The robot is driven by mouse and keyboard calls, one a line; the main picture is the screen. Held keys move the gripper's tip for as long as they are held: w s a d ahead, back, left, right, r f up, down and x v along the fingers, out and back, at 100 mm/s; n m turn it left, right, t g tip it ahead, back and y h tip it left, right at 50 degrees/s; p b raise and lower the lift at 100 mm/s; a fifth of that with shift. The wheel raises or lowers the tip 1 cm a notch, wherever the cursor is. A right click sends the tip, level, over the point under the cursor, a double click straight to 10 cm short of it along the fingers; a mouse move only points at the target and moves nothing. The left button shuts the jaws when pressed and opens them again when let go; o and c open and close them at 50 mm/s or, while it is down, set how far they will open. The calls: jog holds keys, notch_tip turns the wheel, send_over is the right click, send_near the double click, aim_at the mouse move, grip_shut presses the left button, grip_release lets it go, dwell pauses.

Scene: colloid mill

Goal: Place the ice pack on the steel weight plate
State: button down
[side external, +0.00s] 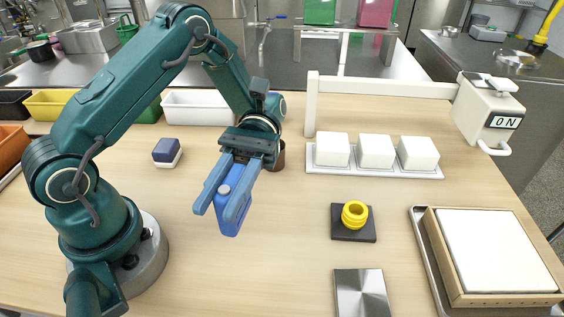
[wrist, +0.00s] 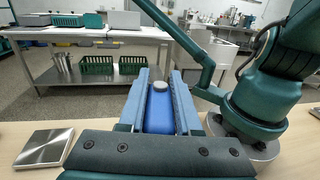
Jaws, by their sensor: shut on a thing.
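The ice pack (side external: 230,214) is a blue block with a pale grey cap. My gripper (side external: 221,203) is shut on it, one blue finger along each side, and holds it over the left-middle of the table. In the wrist view the ice pack (wrist: 160,112) stands out between the two fingers of my gripper (wrist: 160,95), cap at the far end. The steel weight plate (side external: 361,293) is a bare, shiny square at the front of the table, right of and nearer the camera than my gripper. It also shows at the left of the wrist view (wrist: 44,147).
A black pad (side external: 353,236) with a yellow ring piece (side external: 355,214) lies behind the plate. A wooden-framed tray (side external: 432,240) is at right. A brown cup (side external: 278,156) is partly hidden behind my gripper.

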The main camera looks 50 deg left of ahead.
jog(key=w+d+r+n+t+h, duration=0.6)
jog(key=w+r+n+t+h, duration=0.15)
jog(key=w+r, duration=0.35)
send_over(351, 311)
jog(key=shift+m+t+y, duration=0.35)
jog(key=shift+m+y, duration=0.1)
jog(key=shift+f, duration=8.85)
jog(key=c, duration=0.6)
grip_release()
jog(key=shift+f, duration=0.1)
